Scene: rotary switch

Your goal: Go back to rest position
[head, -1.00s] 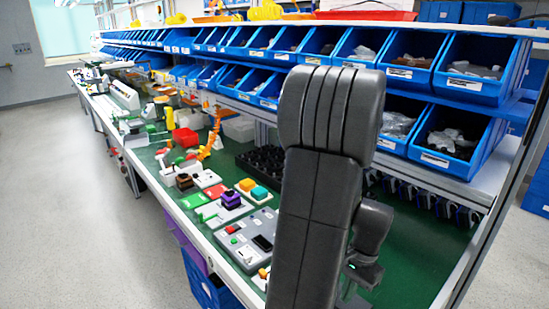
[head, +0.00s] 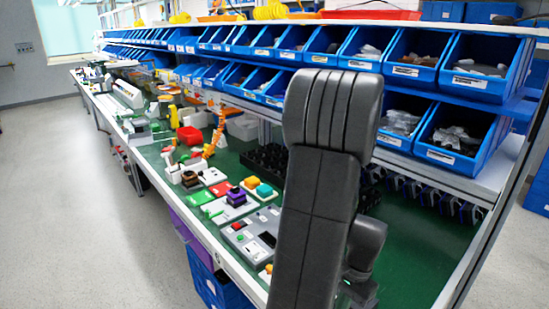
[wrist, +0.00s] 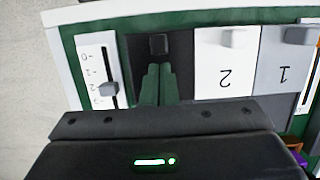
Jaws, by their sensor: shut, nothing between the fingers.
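My gripper (wrist: 158,85) shows in the wrist view with its two dark green fingers together and nothing between them. The fingers point toward a dark panel with a small black block (wrist: 159,44). I cannot tell whether they touch the panel. In the head view my dark grey arm stands in front of the bench, and the gripper is not visible there. A purple-topped control (head: 236,196) sits on a light module on the bench. I cannot tell for sure which control is the rotary switch.
A green workbench (head: 425,245) holds several modules. Blue bins (head: 411,60) line shelves behind. The floor (head: 80,200) at left is clear.

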